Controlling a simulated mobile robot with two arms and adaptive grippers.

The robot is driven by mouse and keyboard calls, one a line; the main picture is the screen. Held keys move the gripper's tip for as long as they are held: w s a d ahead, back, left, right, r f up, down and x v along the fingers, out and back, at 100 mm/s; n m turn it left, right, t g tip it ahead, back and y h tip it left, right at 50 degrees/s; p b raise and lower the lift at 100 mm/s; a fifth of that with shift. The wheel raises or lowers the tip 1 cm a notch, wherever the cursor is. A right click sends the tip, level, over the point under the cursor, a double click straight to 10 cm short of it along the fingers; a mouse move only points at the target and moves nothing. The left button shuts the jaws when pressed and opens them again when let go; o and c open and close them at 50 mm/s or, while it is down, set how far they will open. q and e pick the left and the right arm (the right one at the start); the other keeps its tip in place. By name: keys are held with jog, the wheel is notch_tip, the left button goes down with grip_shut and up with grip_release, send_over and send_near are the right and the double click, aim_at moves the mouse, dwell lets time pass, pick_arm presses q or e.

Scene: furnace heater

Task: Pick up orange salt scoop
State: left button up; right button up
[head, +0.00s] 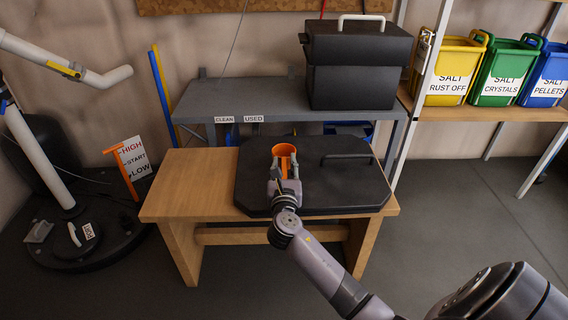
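The orange salt scoop (285,150) is over the black lid on the wooden table, its round mouth facing up and toward me. My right gripper (284,170) is at the near side of the scoop, with one finger on each side of its orange handle. The gripper hides the lower part of the handle. I cannot tell whether the fingers press on it, or whether the scoop rests on the lid. My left gripper is not in view.
The black lid (340,190) with a bar handle covers most of the wooden table (185,190). Behind is a grey shelf (205,98) with a black box (355,65). Yellow, green and blue salt bins (505,75) stand at right. A round black tank (85,245) is at left.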

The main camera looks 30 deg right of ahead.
grip_shut()
dwell(0.6)
